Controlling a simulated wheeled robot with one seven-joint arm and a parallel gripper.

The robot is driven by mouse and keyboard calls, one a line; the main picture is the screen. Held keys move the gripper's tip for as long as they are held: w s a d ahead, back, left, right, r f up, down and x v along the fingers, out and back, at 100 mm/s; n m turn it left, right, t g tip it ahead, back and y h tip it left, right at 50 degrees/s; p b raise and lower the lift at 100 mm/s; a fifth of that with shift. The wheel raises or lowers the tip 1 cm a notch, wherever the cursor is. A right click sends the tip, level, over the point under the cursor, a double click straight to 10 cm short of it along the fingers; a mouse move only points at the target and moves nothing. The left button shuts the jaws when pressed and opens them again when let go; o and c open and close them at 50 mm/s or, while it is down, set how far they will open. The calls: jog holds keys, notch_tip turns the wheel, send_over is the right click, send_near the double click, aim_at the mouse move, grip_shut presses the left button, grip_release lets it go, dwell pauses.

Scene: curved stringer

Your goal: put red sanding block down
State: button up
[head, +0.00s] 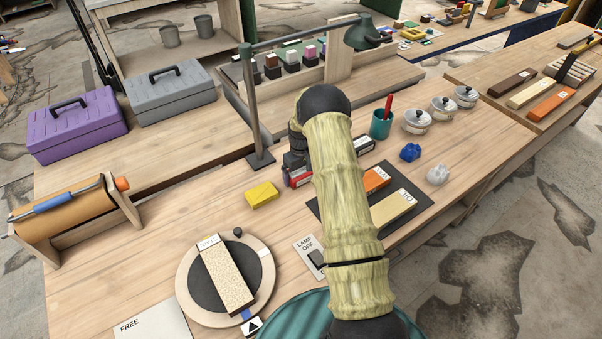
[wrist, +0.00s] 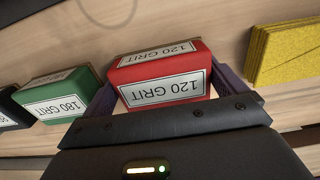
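The red sanding block (wrist: 165,72), labelled 120 GRIT, sits between the two fingers of my gripper (wrist: 168,85) in the wrist view. The fingers lie against both of its sides, so my gripper looks shut on it. In the head view a bit of the red block (head: 298,179) shows low by the bench top, beside my black gripper (head: 296,160). My arm hides the rest. I cannot tell whether the block touches the wood.
A green 180 GRIT block (wrist: 62,95) stands close on the left in the wrist view, with a dark block (wrist: 12,108) beyond. A yellow pad (head: 262,195) lies near the gripper. A lamp post (head: 252,100) stands close behind. Bare wood lies left of the pad.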

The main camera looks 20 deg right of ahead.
aim_at(299, 170)
jog(key=shift+s+a+f, duration=0.25)
jog(key=shift+r+p, duration=0.4)
jog(key=shift+p, duration=0.1)
jog(key=shift+w+r+b, duration=0.2)
jog(key=shift+r+b, duration=0.15)
jog(key=shift+r, duration=0.05)
notch_tip(299, 170, up, 17)
jog(key=b, duration=0.3)
jog(key=shift+w, duration=0.25)
jog(key=shift+a, duration=0.15)
jog(key=s+a+r+t, duration=0.1)
jog(key=s+a, duration=0.3)
jog(key=s, duration=0.5)
jog(key=s+a+r+m, duration=0.1)
jog(key=s+a, duration=0.3)
jog(key=s, duration=0.6)
jog(key=s+a+m+t, duration=0.1)
jog(key=s+a, duration=0.3)
jog(key=s, duration=0.6)
jog(key=shift+s+a+r+t, duration=0.2)
jog(key=shift+r+t, duration=0.1)
jog(key=shift+r, duration=0.1)
